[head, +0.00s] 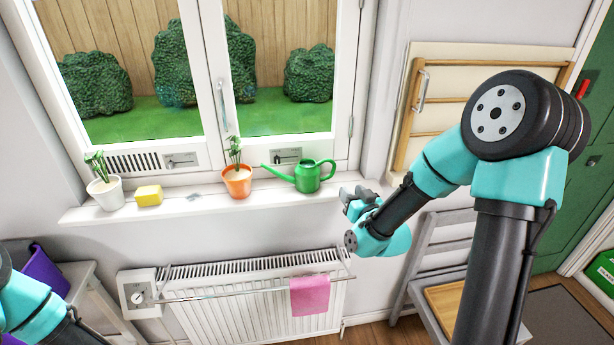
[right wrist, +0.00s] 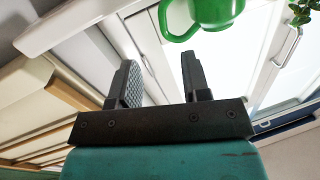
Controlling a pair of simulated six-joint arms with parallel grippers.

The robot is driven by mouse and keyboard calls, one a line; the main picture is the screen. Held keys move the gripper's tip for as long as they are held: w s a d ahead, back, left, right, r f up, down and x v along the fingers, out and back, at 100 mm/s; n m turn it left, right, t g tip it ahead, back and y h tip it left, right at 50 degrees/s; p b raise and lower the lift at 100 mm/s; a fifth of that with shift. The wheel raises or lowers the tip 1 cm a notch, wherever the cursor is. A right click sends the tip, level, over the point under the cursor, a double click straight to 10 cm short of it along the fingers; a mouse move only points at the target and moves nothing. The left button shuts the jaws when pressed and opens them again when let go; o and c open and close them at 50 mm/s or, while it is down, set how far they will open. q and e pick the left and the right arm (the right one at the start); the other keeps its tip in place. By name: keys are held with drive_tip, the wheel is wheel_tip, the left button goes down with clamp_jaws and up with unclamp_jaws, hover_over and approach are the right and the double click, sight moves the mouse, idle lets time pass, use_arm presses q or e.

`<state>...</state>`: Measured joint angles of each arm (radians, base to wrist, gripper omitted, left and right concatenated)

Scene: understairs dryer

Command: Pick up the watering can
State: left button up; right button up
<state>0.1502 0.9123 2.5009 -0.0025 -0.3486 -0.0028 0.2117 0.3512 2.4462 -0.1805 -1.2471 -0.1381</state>
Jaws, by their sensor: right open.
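The green watering can (head: 307,177) stands upright on the white windowsill (head: 160,207), at its right part, with its spout to the left and its handle to the right. My right gripper (head: 362,196) is to the right of the can, near the sill's right end, apart from it. In the right wrist view the gripper (right wrist: 160,80) is open and empty, and the can (right wrist: 212,12) shows beyond the fingertips at the top edge, partly cut off. Of my left arm, only a part shows at the lower left in the head view; its gripper is out of view.
An orange pot (head: 237,182) with a plant stands just left of the can's spout. A yellow sponge (head: 149,195) and a white pot (head: 106,193) are farther left. Below the sill are a radiator (head: 250,310) and a pink cloth (head: 310,295). A wooden rack (head: 405,140) hangs on the right wall.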

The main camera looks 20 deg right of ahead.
drive_tip(key=w, duration=0.8)
drive_tip(key=shift+w+d, duration=0.2)
drive_tip(key=shift+w, duration=0.05)
drive_tip(key=shift+w+a+r, duration=0.1)
drive_tip(key=shift+w, duration=1.2)
drive_tip(key=shift+w+r, duration=0.1)
drive_tip(key=shift+w, duration=1.2)
clamp_jaws()
